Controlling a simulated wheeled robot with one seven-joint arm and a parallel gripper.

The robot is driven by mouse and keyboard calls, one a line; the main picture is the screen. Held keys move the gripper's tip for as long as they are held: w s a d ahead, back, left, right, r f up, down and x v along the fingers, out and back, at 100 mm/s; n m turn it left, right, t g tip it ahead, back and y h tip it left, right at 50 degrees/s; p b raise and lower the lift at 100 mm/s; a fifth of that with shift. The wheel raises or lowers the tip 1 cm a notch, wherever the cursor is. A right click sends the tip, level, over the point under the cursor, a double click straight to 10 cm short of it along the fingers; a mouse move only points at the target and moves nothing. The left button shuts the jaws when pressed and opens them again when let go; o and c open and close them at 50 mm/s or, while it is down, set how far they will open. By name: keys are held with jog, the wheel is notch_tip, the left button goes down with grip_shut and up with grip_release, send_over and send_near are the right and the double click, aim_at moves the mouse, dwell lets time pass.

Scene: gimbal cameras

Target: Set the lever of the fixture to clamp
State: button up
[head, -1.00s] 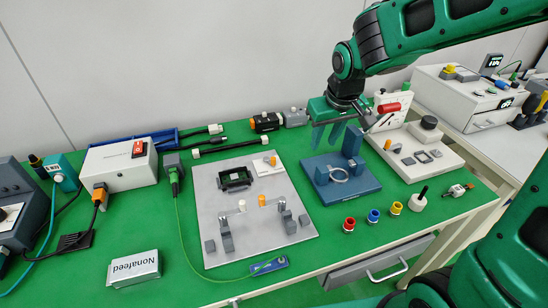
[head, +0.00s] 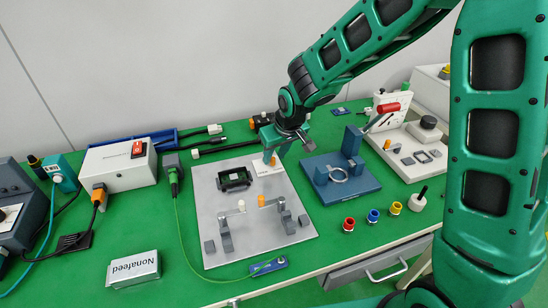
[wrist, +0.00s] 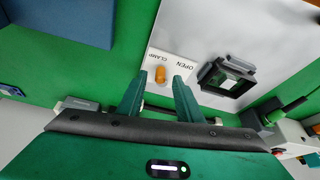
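The fixture is a light grey plate (head: 235,255) on the green table, with a black square frame (head: 234,181) on it. At its back edge is a small white label block with an orange lever knob (head: 271,161). In the wrist view the knob (wrist: 160,74) stands beside the printed words OPEN and CLAMP; which one it is set to is hard to tell. My gripper (head: 287,158) is over the plate's back right edge. In the wrist view its two fingers (wrist: 159,80) are apart and empty, with the knob appearing between and just past their tips.
A blue fixture (head: 350,189) is close on the right. A black cable (head: 225,148) lies behind the plate. A green cord runs along its left side.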

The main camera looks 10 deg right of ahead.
jog(key=shift+x, duration=0.85)
grip_shut()
jog(key=shift+w+d+n, duration=0.25)
jog(key=shift+d+n, duration=0.05)
jog(key=shift+n, duration=0.5)
jog(key=shift+y, duration=0.3)
grip_release()
jog(key=shift+r, duration=0.1)
